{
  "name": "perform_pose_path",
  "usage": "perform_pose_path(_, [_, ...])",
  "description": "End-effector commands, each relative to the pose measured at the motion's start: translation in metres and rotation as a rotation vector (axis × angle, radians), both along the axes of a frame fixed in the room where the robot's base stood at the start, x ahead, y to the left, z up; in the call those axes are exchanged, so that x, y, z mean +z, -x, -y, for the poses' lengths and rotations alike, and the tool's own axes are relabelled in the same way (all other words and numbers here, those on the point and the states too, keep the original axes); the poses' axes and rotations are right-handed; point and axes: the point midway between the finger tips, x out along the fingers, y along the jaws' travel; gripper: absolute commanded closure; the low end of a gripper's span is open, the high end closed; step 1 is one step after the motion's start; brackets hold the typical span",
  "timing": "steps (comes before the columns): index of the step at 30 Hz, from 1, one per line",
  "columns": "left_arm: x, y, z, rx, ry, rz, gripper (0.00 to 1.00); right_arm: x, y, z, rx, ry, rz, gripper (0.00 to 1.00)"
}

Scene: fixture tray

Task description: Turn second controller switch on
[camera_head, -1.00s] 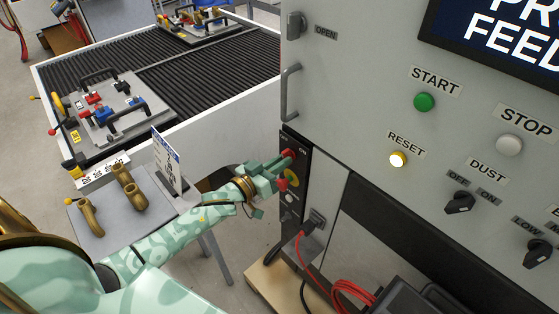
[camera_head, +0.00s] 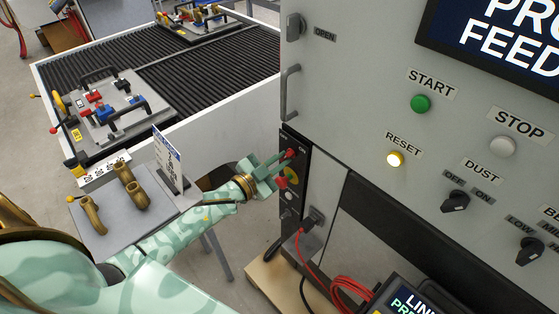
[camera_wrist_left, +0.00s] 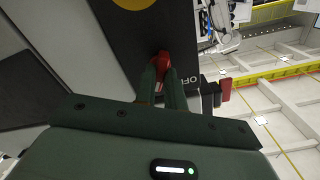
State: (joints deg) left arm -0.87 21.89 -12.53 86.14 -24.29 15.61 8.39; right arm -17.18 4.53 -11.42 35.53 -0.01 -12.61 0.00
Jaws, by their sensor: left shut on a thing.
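A narrow black switch panel (camera_head: 293,200) with OFF and ON labels stands at the left edge of the large grey cabinet. It has a yellow disc (camera_head: 292,176) and red parts (camera_head: 281,182). My left gripper (camera_head: 278,166) reaches it from the left. My right gripper is not in view.
The cabinet carries START (camera_head: 421,103), STOP (camera_head: 502,146) and lit RESET (camera_head: 395,159) buttons, and a DUST knob (camera_head: 456,201). A grey stand with brass pipes (camera_head: 92,215) is beside my left arm. Red cable (camera_head: 350,290) and a screen (camera_head: 408,300) lie below.

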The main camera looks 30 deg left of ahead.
Motion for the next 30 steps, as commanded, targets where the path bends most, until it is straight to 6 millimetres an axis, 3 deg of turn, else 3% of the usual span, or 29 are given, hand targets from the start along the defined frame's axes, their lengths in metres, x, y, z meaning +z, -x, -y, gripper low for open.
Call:
perform_pose_path(18, [-0.0004, 0.0002, 0.0, 0.0, -0.043, 0.014, 1.0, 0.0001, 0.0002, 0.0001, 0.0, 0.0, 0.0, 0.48])
perform_pose_path(19, [-0.0004, 0.0002, 0.0, 0.0, -0.043, 0.014, 0.83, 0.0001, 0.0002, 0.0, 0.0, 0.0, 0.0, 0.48])
perform_pose_path(21, [-0.0004, 0.0002, 0.0, 0.0, -0.042, 0.013, 0.67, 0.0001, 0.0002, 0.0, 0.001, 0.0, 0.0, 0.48])
perform_pose_path(30, [-0.0004, 0.0016, -0.0004, 0.0, -0.041, 0.013, 0.67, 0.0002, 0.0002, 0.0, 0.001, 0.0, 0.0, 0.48])
